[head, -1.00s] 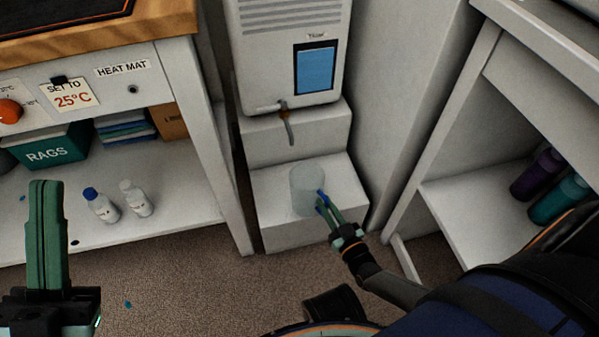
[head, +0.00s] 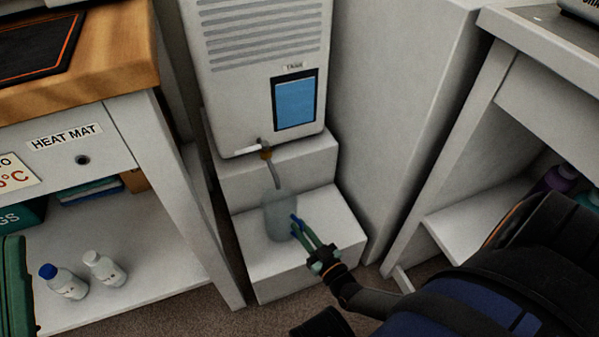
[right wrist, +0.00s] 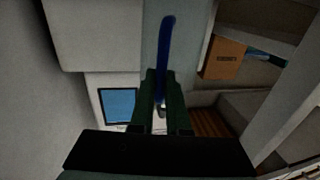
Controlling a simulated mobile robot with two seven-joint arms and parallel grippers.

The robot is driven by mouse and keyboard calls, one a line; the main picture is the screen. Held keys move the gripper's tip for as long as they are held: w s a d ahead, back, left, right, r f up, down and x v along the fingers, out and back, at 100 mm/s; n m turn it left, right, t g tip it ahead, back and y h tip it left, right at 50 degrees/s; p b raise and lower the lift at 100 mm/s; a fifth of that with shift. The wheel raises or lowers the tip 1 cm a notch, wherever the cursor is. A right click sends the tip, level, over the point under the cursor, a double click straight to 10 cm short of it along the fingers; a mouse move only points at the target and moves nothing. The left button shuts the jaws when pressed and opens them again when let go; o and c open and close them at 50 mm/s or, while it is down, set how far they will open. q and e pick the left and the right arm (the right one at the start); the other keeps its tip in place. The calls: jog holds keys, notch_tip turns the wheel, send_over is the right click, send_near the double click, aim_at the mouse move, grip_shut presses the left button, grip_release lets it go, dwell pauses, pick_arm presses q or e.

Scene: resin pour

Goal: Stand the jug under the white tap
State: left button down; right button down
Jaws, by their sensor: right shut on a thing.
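The clear, translucent jug (head: 277,216) is upright over the lower white step, below the thin spout (head: 273,174) of the dispenser's tap. The spout's end overlaps the jug's rim in the head view. I cannot tell whether the jug's base touches the step. The tap has a white lever (head: 239,151) and a brown fitting. My right gripper (head: 299,228) is shut on the jug's blue handle, on its right side. In the right wrist view, the blue handle (right wrist: 167,50) rises between the green fingers (right wrist: 159,90). My left gripper (head: 14,285) is partly cut off at the left edge.
The white dispenser (head: 240,95) with a blue panel stands on an upper step. The lower step's bare top (head: 255,262) has room around the jug. A bench with a shelf (head: 140,285) holding two bottles stands left. Another white shelf unit (head: 465,230) stands right.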

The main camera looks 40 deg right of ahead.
jog(key=c, duration=0.9)
grip_release()
jog(key=shift+s, duration=0.15)
